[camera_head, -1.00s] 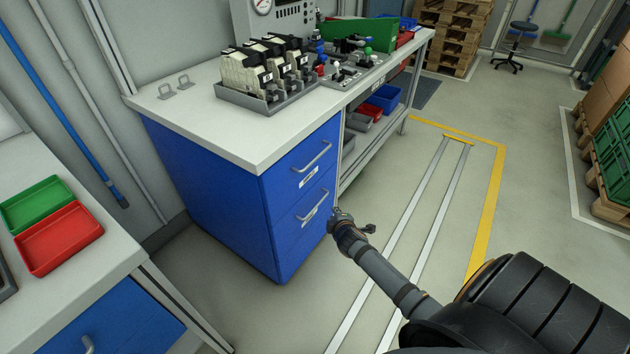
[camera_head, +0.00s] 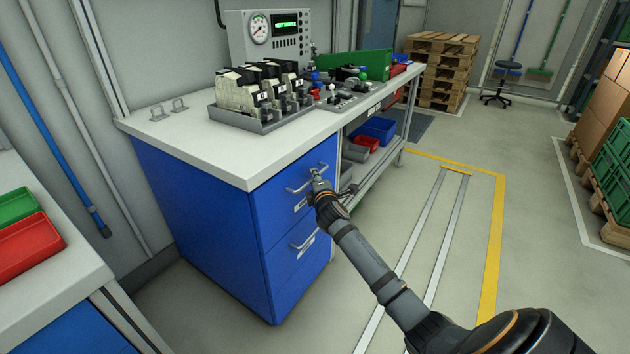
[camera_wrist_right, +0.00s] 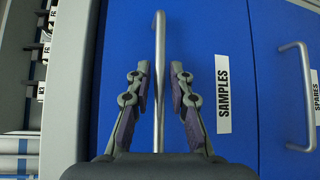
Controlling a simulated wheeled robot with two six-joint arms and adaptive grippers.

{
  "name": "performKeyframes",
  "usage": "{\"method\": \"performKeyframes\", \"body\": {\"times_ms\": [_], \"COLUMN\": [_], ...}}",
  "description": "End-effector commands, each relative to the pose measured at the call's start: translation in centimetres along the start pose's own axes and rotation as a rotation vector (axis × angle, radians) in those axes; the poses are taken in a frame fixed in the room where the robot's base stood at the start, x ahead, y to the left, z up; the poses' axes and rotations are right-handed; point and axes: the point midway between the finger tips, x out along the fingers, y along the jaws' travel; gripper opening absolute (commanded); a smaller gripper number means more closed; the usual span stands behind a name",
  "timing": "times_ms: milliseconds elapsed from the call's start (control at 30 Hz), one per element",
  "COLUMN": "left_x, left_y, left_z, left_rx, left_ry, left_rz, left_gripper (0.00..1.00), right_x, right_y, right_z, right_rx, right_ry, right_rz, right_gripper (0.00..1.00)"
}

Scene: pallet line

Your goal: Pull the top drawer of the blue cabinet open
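The blue cabinet (camera_head: 215,215) stands under a white worktop, with its drawers closed. The top drawer (camera_wrist_right: 207,40) has a grey bar handle (camera_wrist_right: 159,35) and a label reading SAMPLES. In the head view, my right gripper (camera_head: 318,180) is at the top drawer's handle (camera_head: 296,189) and partly covers it. In the right wrist view, my right gripper (camera_wrist_right: 160,75) is open, with one finger on each side of the handle and small gaps to the bar. My left gripper is not in view.
The lower drawer's handle (camera_wrist_right: 305,95) is beside a SPARES label. A grey tray (camera_head: 262,122) with devices stands on the worktop. Blue and red bins (camera_head: 374,131) sit on a shelf to the right. The floor before the cabinet is clear.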

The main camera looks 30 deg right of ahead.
Motion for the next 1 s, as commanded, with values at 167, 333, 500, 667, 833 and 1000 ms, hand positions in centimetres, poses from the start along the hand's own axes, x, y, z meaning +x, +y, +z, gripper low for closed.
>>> {"method": "performKeyframes", "body": {"times_ms": [167, 333, 500, 667, 833, 1000], "left_x": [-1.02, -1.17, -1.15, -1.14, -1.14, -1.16], "left_y": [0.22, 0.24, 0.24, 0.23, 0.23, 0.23], "left_z": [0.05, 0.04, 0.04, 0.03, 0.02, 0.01], "left_rx": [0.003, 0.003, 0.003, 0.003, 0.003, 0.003], "left_ry": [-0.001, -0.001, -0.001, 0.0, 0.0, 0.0], "left_rz": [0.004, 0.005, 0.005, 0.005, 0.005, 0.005], "left_gripper": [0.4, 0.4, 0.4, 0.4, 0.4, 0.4], "right_x": [1.29, 1.36, 1.34, 1.34, 1.33, 1.31], "right_y": [-0.04, -0.01, -0.02, -0.03, -0.04, -0.05], "right_z": [-0.04, -0.03, -0.03, -0.02, -0.02, 0.0], "right_rx": [0.001, 0.001, 0.001, 0.001, 0.001, 0.001], "right_ry": [0.0, 0.001, 0.001, 0.0, 0.0, 0.0], "right_rz": [0.0, -0.001, -0.001, -0.001, -0.001, -0.001], "right_gripper": [0.21, 0.21, 0.07, 0.0, 0.0, 0.0]}}
